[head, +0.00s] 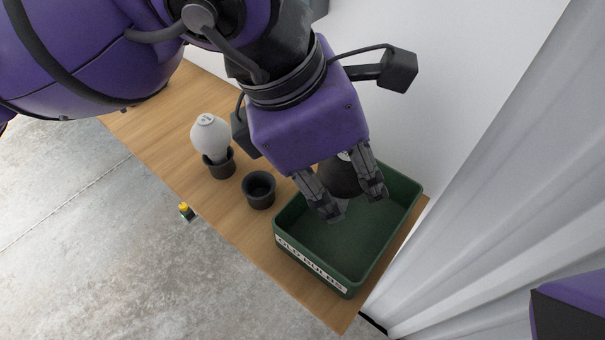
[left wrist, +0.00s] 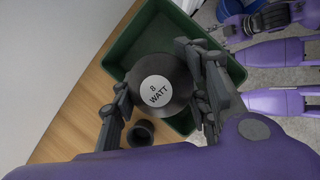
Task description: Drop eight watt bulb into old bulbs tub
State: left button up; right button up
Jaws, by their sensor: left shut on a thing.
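My left gripper (head: 347,205) is shut on the dark eight watt bulb (head: 338,178). It holds the bulb over the green old bulbs tub (head: 347,284), which has an "OLD BULBS" label on its front. In the left wrist view the round end of the eight watt bulb (left wrist: 154,89) faces the camera, with a white "8 WATT" label between the two fingers. The tub (left wrist: 123,44) shows behind it. The fingers and arm hide part of the bulb and tub. A purple part of mine shows at the head view's lower right; no right fingertips show clearly.
A white bulb (head: 210,137) stands upright in a dark holder (head: 220,167). An empty dark holder (head: 259,190) stands between it and the tub. All are on the wooden bench (head: 220,204). A small yellow-topped thing (head: 186,211) is by the bench edge. A white wall and corrugated panel stand close behind.

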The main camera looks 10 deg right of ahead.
pick_arm(q)
notch_tip(320, 180, down, 2)
jog(key=shift+f+b, duration=0.15)
jog(key=shift+b, duration=0.35)
jog(key=o, duration=1)
jog(key=shift+c, duration=0.2)
jog(key=v, duration=1.2)
jog(key=shift+s, duration=0.15)
